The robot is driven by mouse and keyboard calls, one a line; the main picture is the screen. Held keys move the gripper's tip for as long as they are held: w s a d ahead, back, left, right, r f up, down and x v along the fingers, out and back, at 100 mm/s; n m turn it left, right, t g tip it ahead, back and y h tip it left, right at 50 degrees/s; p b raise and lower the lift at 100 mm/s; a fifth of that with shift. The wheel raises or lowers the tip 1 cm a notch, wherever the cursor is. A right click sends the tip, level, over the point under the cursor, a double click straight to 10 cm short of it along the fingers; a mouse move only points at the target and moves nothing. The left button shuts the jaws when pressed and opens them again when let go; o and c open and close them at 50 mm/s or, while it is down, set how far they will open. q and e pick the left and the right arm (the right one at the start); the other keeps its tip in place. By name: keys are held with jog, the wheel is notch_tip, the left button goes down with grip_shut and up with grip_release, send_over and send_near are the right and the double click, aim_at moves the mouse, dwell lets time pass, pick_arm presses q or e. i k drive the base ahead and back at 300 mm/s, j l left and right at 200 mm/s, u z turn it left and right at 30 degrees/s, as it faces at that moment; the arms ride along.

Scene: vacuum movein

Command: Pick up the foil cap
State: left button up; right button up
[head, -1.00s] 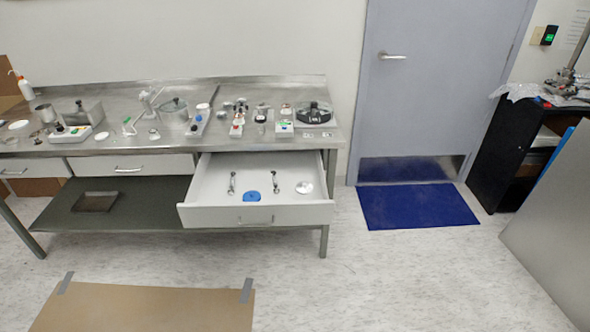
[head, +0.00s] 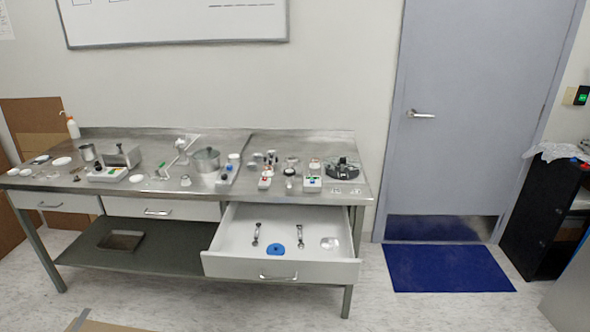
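The open drawer (head: 215,268) holds a small shiny silvery round piece (head: 329,243) at its right side. It may be the foil cap, but it is too small to be sure. A blue rounded piece (head: 276,249) lies near the drawer's front, with two slim metal fittings (head: 256,235) (head: 300,236) behind it. Several small white or silvery discs also lie on the steel bench top (head: 225,187), one of them a white disc (head: 61,161) at the left. Neither of my grippers shows in the head view.
The bench carries a metal pot (head: 205,160), a dark round device (head: 343,169), a squeeze bottle (head: 72,127) and several small parts. Two other drawers (head: 160,208) (head: 50,201) are shut. A blue mat (head: 446,268) lies before the door (head: 480,120); a black cabinet (head: 545,220) stands right.

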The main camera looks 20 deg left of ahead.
aim_at(328, 243)
jog(key=i+l+u, duration=0.1)
jog(key=u, duration=0.25)
jog(key=l+u, duration=0.3)
jog(key=i+l+u, duration=0.2)
jog(key=l, duration=0.6)
jog(key=i+l+u, duration=0.2)
jog(key=l, duration=0.6)
jog(key=l+u, duration=0.2)
jog(key=l, duration=0.65)
